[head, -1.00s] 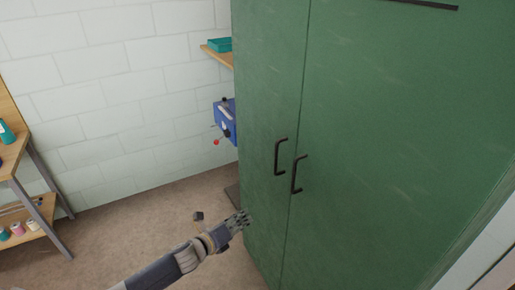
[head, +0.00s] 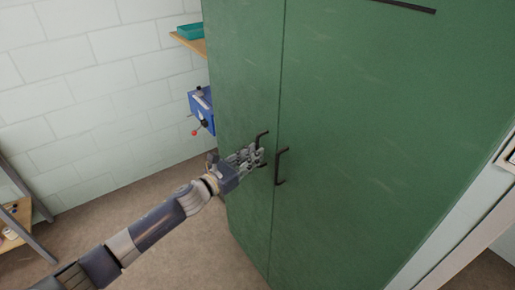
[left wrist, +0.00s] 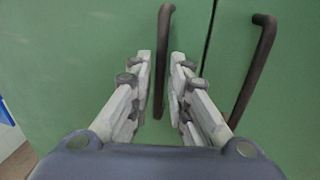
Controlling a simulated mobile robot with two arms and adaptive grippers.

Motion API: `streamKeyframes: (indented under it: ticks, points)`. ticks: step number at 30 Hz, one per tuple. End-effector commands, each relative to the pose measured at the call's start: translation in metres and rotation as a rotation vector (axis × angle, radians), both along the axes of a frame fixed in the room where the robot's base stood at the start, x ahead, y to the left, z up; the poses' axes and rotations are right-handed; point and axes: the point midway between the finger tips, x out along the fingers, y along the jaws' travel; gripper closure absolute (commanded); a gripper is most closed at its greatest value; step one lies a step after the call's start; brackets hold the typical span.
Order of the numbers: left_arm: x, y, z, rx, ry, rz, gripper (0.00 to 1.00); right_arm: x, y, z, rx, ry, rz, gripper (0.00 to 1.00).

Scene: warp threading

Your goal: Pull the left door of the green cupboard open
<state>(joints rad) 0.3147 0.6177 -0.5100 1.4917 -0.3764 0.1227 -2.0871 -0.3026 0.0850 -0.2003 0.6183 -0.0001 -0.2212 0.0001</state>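The green cupboard (head: 370,140) stands closed, its two doors meeting at a vertical seam. The left door (head: 238,80) carries a dark bar handle (head: 265,134), partly hidden behind my left gripper (head: 258,157). The right door's handle (head: 280,166) is just right of the seam. In the left wrist view my left gripper (left wrist: 162,75) is open, its fingers apart. The left door's handle (left wrist: 163,60) shows between the fingertips, nearer the right one. I cannot tell whether the fingers touch it. The right handle (left wrist: 256,65) is outside the fingers. My right gripper is not in view.
A blue machine (head: 202,108) with a red-knobbed lever is mounted left of the cupboard, below a wooden shelf (head: 188,43) with a teal box (head: 191,31). A rack (head: 22,210) stands at the far left. The floor (head: 140,205) before the cupboard's left side is clear.

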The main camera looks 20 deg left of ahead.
Motion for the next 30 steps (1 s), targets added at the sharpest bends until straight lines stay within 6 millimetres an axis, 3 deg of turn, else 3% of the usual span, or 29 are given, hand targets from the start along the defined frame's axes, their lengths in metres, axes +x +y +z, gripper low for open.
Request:
streamKeyframes:
  ticks: [6,17,20,30]
  points:
    - [0.018,-0.009,0.001,-0.003,0.0,0.0,0.83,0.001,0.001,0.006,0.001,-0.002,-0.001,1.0]
    - [0.022,-0.011,-0.001,-0.002,0.001,0.0,0.83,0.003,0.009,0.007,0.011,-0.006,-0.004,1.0]
    - [0.022,-0.011,-0.001,-0.002,0.001,0.0,1.0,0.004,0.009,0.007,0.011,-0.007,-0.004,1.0]
    - [0.02,-0.008,-0.002,0.0,0.001,-0.006,1.0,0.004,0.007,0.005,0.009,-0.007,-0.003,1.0]
